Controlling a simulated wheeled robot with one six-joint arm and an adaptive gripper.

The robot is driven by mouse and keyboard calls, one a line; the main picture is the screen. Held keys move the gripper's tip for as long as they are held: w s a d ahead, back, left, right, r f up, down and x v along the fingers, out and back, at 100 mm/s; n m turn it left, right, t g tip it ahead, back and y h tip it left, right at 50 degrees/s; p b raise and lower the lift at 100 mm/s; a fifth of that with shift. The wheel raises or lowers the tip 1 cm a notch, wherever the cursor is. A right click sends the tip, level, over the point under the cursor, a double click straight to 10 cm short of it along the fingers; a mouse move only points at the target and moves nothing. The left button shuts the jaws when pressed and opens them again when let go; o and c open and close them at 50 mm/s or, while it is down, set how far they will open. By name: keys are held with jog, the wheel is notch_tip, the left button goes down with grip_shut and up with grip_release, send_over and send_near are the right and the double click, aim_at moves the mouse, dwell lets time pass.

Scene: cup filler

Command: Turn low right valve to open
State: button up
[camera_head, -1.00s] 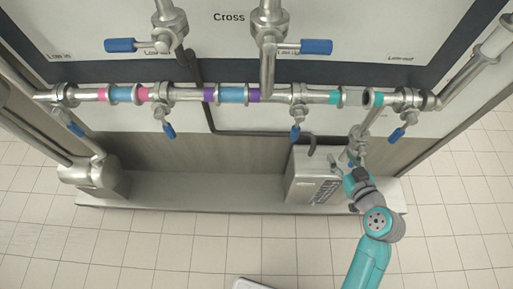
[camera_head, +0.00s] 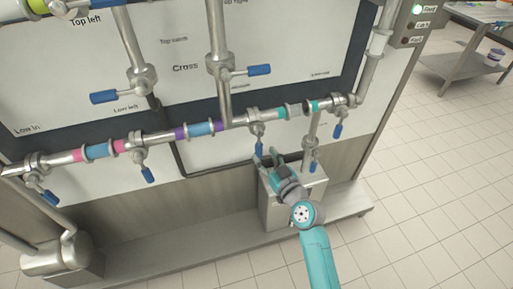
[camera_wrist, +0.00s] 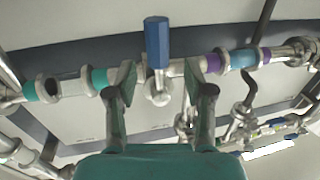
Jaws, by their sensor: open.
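The low right valve (camera_head: 257,128) sits on the low horizontal pipe between the purple and teal bands; its printed label is too small to read. Its blue handle (camera_head: 259,148) hangs down, across the pipe. My gripper (camera_head: 266,157) is open just below and beside this handle. In the wrist view, which is turned over, the blue handle (camera_wrist: 157,42) stands upright in the gap between the fingertips of my gripper (camera_wrist: 161,74). The fingers lie on either side of it, and no contact shows.
Other blue-handled valves flank it: one to the left (camera_head: 140,158), one at the right end (camera_head: 338,116) and one on the vertical pipe (camera_head: 312,155) close to my arm. A steel box (camera_head: 306,186) stands on the ledge below. The tiled floor (camera_head: 420,180) is free at right.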

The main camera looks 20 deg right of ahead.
aim_at(261, 149)
jog(key=shift+w+a, duration=0.2)
jog(key=shift+w, duration=1.05)
jog(key=shift+w+a, duration=0.2)
jog(key=shift+w, duration=1.05)
grip_shut()
